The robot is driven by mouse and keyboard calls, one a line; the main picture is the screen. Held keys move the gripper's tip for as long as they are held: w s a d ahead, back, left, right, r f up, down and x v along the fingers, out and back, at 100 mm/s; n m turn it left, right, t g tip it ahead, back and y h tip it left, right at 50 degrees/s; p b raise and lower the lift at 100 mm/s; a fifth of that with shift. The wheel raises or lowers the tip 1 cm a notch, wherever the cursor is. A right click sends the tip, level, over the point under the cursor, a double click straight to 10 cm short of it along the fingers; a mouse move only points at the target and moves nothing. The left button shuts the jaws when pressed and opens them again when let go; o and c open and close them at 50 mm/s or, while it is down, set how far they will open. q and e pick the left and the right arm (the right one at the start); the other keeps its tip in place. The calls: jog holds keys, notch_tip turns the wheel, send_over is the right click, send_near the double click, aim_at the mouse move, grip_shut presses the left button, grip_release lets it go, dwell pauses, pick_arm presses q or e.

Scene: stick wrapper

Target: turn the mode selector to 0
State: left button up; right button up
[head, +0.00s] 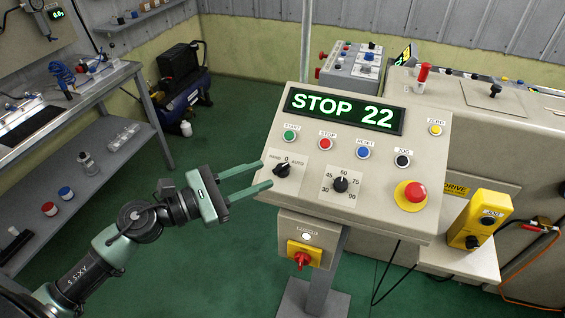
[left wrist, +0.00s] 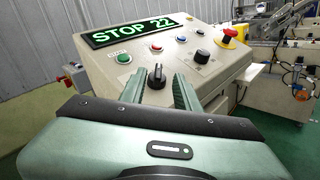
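The mode selector (head: 282,170) is a black knob on the left part of the sloped beige control panel, marked HAND, 0 and AUTO. Which mark it points at is too small to tell. My left gripper (head: 266,174) is open, its two green fingers reaching toward the selector from the left. The tips look just short of the knob in the head view. In the left wrist view the selector (left wrist: 155,75) stands between and beyond the open fingers (left wrist: 160,88), with nothing held. My right gripper is not in view.
The display (head: 343,110) reads STOP 22. Near the selector are a green START button (head: 289,136), a red STOP button (head: 325,143) and a speed dial (head: 341,185). A red emergency button (head: 414,192) sits at the right. A yellow switch box (head: 304,254) hangs below.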

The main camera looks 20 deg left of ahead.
aim_at(281, 167)
pick_arm(q)
jog(key=p+x, duration=0.3)
jog(key=x, duration=0.3)
jog(key=shift+w+r, duration=0.1)
jog(key=shift+w, duration=0.15)
jog(key=shift+w+d, duration=0.15)
jog(key=shift+d, duration=0.05)
jog(key=c, duration=0.7)
